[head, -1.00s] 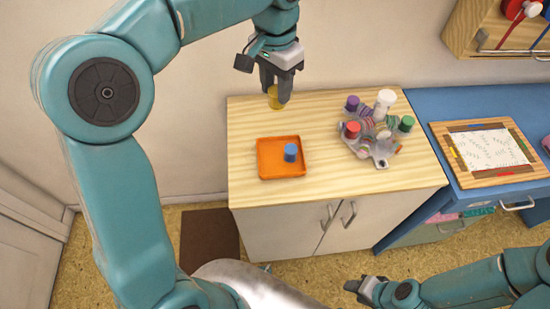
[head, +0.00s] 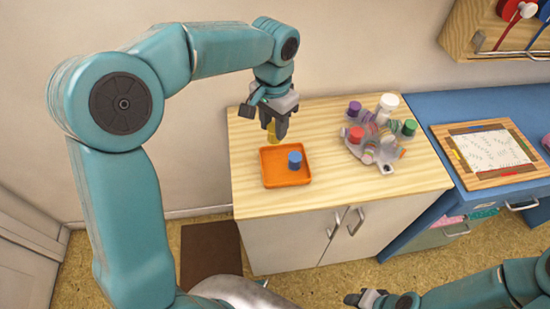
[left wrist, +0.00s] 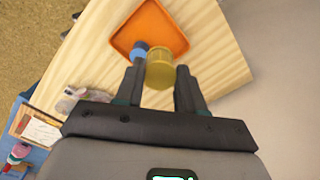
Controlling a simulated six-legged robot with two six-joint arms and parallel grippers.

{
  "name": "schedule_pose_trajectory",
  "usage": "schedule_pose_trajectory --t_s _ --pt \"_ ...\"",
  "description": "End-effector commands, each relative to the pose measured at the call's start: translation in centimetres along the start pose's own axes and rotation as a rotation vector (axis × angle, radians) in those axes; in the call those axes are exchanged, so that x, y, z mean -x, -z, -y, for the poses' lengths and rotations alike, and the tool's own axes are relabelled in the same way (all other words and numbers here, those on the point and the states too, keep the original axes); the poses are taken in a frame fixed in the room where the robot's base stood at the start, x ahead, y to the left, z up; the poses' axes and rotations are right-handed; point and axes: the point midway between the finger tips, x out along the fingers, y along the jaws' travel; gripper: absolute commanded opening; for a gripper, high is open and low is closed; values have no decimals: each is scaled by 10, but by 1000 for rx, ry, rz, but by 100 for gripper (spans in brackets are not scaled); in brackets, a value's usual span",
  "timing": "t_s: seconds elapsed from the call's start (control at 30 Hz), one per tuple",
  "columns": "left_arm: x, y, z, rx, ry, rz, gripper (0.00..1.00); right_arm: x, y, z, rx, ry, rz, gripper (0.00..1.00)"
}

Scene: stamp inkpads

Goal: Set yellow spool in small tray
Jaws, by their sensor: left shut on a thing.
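My left gripper (head: 274,133) is shut on the yellow spool (head: 272,134) and holds it by the back edge of the orange tray (head: 271,176). In the left wrist view the yellow spool (left wrist: 160,70) sits between the fingers of my left gripper (left wrist: 160,82). The tray also shows there (left wrist: 150,18), beyond the spool. A blue spool (head: 295,160) stands inside the tray, right of its middle. My right gripper (head: 365,298) is low at the bottom edge of the head view, far from the tray; its fingers are too small to read.
A grey holder (head: 385,167) with several coloured spools stands on the right of the wooden cabinet top (head: 345,195). A framed white sheet (head: 486,151) lies on the blue desk (head: 425,104). The cabinet top in front of the tray is clear.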

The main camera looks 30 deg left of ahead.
Motion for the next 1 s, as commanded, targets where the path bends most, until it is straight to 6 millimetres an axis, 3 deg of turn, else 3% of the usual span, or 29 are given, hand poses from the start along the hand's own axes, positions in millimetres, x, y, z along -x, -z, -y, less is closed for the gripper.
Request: schedule_pose_trajectory --t_s 0.03,0.2,0.47,0.6,0.73,1.0 --pt "-17 -2 0 0 -2 7 9 -2 0 -1 0 0 0 43" --pt "-59 -2 0 -1 -1 6 9 -3 0 -1 0 0 0 43" --pt "-88 -2 1 0 -1 2 9 -4 0 -1 0 0 0 43" --pt "-112 -2 1 -1 -1 3 9 -4 0 -2 0 0 0 43" --pt "-122 -2 1 -1 -1 1 9 -4 0 -2 0 0 0 43" --pt "-124 -2 1 -1 -1 0 9 -6 0 -2 0 0 0 43"
